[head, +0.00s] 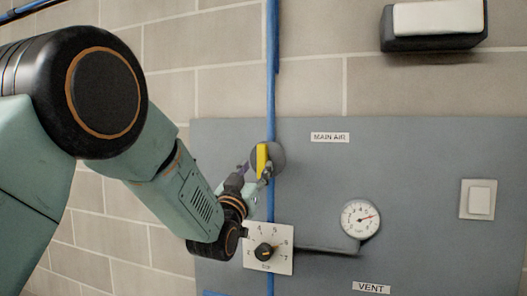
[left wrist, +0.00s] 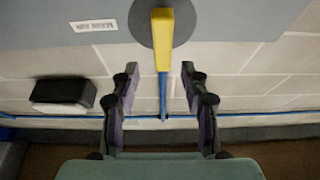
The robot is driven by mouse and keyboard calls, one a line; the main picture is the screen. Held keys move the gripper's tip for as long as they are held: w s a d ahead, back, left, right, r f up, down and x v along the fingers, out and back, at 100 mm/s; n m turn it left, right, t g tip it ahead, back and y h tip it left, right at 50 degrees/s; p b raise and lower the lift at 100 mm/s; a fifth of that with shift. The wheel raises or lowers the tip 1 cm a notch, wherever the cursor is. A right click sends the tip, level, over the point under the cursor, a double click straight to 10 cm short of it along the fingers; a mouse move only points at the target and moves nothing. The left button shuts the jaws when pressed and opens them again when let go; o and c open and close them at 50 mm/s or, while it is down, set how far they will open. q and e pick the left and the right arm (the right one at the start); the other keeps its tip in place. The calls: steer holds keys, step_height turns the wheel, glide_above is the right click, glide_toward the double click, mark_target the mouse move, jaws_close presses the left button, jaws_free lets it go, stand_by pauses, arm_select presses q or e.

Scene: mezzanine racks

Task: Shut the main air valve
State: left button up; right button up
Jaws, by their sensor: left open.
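The main air valve has a yellow lever handle (head: 262,160) on a round grey body (head: 279,158), on the grey panel left of the "MAIN AIR" label (head: 330,137). The handle stands upright, in line with the blue pipe (head: 272,60). My left gripper (head: 256,174) is at the handle, reaching in from the lower left. In the left wrist view, the fingers of my left gripper (left wrist: 161,75) are open, one on each side of the yellow handle (left wrist: 162,42). The handle's free end reaches about level with the fingertips, with gaps on both sides. My right gripper is not in view.
Below the valve is a dial knob (head: 265,251) on a white plate. To the right are a pressure gauge (head: 360,218), a "VENT" label (head: 371,287) and a white switch (head: 479,199). A black-and-white box (head: 437,20) is on the block wall above.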

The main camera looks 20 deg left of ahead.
mark_target(261, 159)
arm_select(q)
steer(key=x, duration=0.2)
steer(key=p+x, duration=0.1)
steer(key=x, duration=0.1)
steer(key=p+x, duration=0.1)
steer(key=x, duration=0.1)
steer(key=shift+w+a+f, duration=0.25)
steer(key=shift+a+f, duration=0.05)
steer(key=shift+f, duration=0.1)
steer(key=shift+w+d+r, duration=0.1)
steer(key=shift+w+r, duration=0.1)
steer(key=shift+w, duration=0.1)
steer(key=shift+d+r+p, duration=0.15)
steer(key=shift+r+p, duration=0.05)
steer(key=shift+p, duration=0.1)
steer(key=shift+w, duration=0.1)
steer(key=shift+w+f, duration=0.2)
steer(key=shift+c, duration=1.3)
steer(key=shift+s+r, duration=0.1)
steer(key=c, duration=0.4)
jaws_close()
